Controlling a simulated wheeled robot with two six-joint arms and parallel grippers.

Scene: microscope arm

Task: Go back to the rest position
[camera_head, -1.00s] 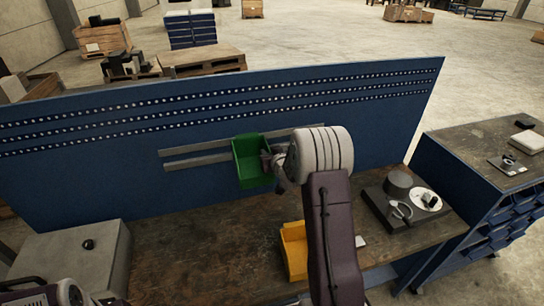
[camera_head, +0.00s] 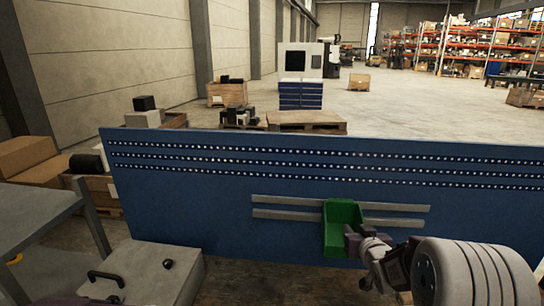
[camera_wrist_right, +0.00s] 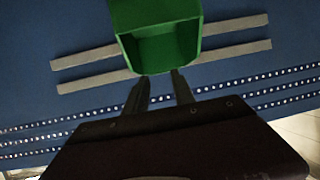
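My right gripper (camera_head: 352,240) is in front of the green bin (camera_head: 338,214), which hangs on the grey rails of the blue panel (camera_head: 215,222). In the right wrist view, its two fingers (camera_wrist_right: 160,80) are apart with a gap between them, and the tips are close to the rim of the green bin (camera_wrist_right: 165,45). Whether they touch it I cannot tell. My right arm comes in from the lower right of the head view.
A grey box (camera_head: 140,270) with a black handle and knob stands at the lower left. A grey table (camera_head: 35,215) is at the left edge. Little of the wooden bench top (camera_head: 240,287) shows. Behind the panel are pallets, boxes and open floor.

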